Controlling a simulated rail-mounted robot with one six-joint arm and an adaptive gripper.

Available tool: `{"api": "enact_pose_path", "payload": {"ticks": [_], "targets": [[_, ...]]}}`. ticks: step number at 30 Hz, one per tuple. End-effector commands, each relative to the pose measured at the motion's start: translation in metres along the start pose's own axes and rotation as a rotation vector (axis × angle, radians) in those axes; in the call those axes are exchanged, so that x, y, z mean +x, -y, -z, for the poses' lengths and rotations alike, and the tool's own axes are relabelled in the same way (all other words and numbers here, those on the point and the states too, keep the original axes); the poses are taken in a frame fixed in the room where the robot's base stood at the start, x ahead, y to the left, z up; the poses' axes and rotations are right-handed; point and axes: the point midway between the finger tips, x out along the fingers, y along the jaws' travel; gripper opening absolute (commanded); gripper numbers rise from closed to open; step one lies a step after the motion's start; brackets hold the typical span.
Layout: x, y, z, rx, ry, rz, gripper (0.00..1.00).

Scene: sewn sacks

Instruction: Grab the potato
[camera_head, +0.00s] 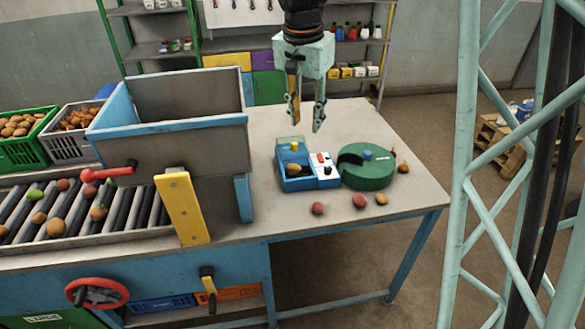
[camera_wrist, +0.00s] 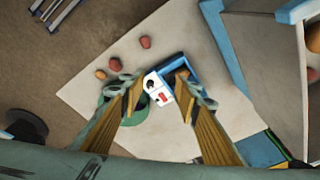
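Potato-like brown lumps (camera_head: 98,213) lie among red and green ones on the roller conveyor at left. A brown item (camera_head: 294,172) sits in the small blue box on the table. Three small reddish-brown round things (camera_head: 317,208) lie near the table's front edge; they also show in the wrist view (camera_wrist: 145,42). I cannot tell which is the potato meant. My gripper (camera_head: 305,114) is open and empty, pointing down above the table behind the blue box. In the wrist view its fingers (camera_wrist: 158,88) are spread above the box and green disc.
The blue and white box (camera_head: 295,184) stands beside a round green device (camera_head: 368,172). A large blue-edged hopper (camera_head: 180,143) and a yellow post (camera_head: 182,208) rise at left. Crates of potatoes (camera_head: 20,128) stand far left. The table's (camera_head: 345,120) back right is clear.

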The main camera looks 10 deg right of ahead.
Motion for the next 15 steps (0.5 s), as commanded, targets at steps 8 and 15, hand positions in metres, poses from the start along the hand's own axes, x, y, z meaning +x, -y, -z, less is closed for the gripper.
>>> {"api": "enact_pose_path", "payload": {"ticks": [8,15], "targets": [[0.035,0.030,0.021,0.074,0.008,-0.021,0.30],[0.070,0.054,0.035,0.139,0.014,-0.040,0.30]]}}
